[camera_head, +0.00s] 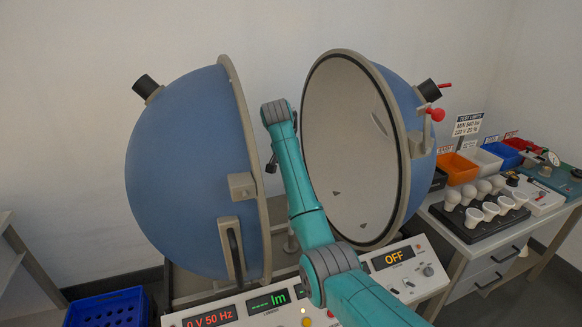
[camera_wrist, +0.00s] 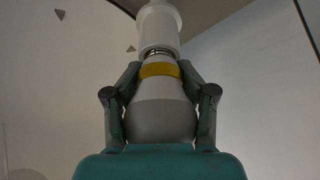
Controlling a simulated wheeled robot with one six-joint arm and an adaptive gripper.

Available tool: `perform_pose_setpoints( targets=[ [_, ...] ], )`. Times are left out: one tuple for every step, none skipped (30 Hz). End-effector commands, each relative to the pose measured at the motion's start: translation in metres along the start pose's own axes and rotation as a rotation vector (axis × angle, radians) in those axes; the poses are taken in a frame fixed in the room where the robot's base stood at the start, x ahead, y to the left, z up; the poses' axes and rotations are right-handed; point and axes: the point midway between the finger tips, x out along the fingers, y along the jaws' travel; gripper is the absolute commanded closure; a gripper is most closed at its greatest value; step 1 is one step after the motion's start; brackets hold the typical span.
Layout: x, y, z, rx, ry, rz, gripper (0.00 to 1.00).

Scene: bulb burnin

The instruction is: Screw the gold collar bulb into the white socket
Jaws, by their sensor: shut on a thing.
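In the wrist view my gripper (camera_wrist: 160,92) is shut on the bulb (camera_wrist: 160,112), with a finger on each side of its neck. The bulb has a grey-white body and a gold collar (camera_wrist: 160,70). Its metal threaded base (camera_wrist: 158,51) points up in the picture, towards the white socket (camera_wrist: 158,28). The base lies in line with the socket and its tip is at or inside the socket mouth; how deep it sits I cannot tell. In the head view my arm reaches between the two sphere halves, and my gripper, bulb and socket are hidden.
The blue left half (camera_head: 185,170) and the open right half (camera_head: 340,150) of the sphere stand close on both sides of my arm. A control panel (camera_head: 408,268) is in front, reading OFF. A bench at right holds a black tray (camera_head: 468,232) of bulbs and several coloured bins.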

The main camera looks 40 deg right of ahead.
Motion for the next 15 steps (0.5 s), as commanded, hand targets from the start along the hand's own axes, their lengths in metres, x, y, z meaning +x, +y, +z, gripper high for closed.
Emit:
perform_pose_setpoints(
  targets=[
    [-0.0002, -0.0021, 0.0027, 0.043, -0.007, 0.023, 0.84],
    [-0.0002, -0.0020, 0.0027, 0.076, -0.006, 0.039, 0.84],
    [-0.0002, -0.0019, 0.0026, 0.120, -0.006, 0.058, 0.85],
    [0.0003, -0.0016, 0.0026, 0.153, -0.006, 0.073, 0.85],
    [0.0004, -0.0015, 0.0028, 0.185, -0.006, 0.087, 0.85],
    [0.0002, -0.0012, 0.0024, 0.228, -0.007, 0.107, 0.85],
    [0.0001, -0.0010, 0.0024, 0.260, -0.007, 0.122, 0.85],
    [0.0003, -0.0010, 0.0027, 0.292, -0.007, 0.136, 0.85],
    [0.0005, -0.0008, 0.0027, 0.334, -0.007, 0.156, 0.85],
    [0.0004, -0.0008, 0.0025, 0.366, -0.007, 0.170, 0.85],
    [0.0000, -0.0009, 0.0025, 0.397, -0.006, 0.183, 0.85],
    [0.0006, -0.0007, 0.0029, 0.437, -0.007, 0.203, 0.85],
    [0.0005, -0.0006, 0.0029, 0.469, -0.007, 0.217, 0.85],
    [0.0002, -0.0004, 0.0028, 0.500, -0.007, 0.231, 0.85],
    [0.0005, -0.0002, 0.0029, 0.540, -0.007, 0.250, 0.85]
  ],
)
